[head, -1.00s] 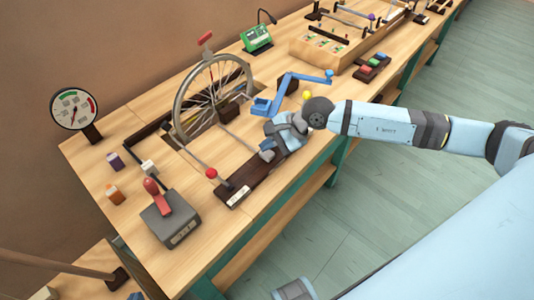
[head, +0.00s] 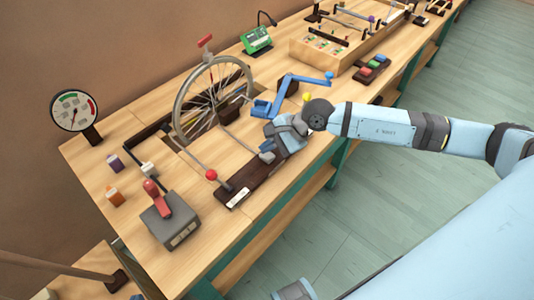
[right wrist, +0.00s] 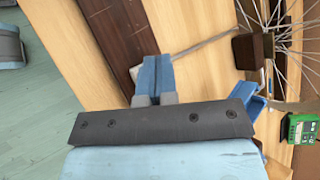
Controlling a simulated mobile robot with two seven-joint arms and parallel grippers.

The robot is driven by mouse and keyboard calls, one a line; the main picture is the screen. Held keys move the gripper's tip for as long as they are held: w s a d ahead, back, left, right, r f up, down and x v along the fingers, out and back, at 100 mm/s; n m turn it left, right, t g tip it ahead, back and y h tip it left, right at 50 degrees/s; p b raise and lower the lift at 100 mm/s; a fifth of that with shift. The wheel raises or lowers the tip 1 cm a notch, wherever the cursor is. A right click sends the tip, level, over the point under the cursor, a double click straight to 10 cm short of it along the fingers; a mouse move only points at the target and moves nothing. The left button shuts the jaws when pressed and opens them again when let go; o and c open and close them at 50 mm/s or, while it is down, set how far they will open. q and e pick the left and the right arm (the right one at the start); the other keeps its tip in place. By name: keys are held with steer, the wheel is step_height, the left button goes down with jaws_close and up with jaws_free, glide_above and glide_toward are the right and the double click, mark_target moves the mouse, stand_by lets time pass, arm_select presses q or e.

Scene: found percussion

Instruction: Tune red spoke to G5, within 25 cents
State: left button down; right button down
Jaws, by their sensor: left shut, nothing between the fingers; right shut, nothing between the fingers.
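The spoked wheel (head: 213,100) stands upright in a slot in the bench. A red block (head: 205,41) sits on a short stem above its rim. I cannot make out which spoke is red. The wheel's spokes also show in the right wrist view (right wrist: 275,20). My right gripper (head: 266,153) is shut and empty, low over the dark board (head: 245,189) in front of the wheel. In the right wrist view its blue fingers (right wrist: 153,75) are together, close to a thin grey rod (right wrist: 205,43). Whether they touch is unclear.
A red-knobbed lever (head: 211,174), a grey box with a red handle (head: 167,215) and a dial gauge (head: 73,110) are to the left. A green device (head: 257,40) stands behind. Floor is free beyond the front edge.

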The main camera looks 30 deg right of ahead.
mark_target(268, 156)
steer(key=shift+f, duration=0.1)
stand_by(0.7)
steer(key=shift+f+b, duration=0.3)
steer(key=shift+b, duration=0.2)
steer(key=shift+f+b, duration=0.55)
steer(key=shift+f, duration=0.05)
stand_by(0.5)
steer(key=shift+r, duration=0.1)
steer(key=shift+r+p, duration=0.45)
steer(key=shift+r, duration=0.45)
steer(key=shift+r+p, duration=1.2)
steer(key=shift+r, duration=1.35)
stand_by(1.0)
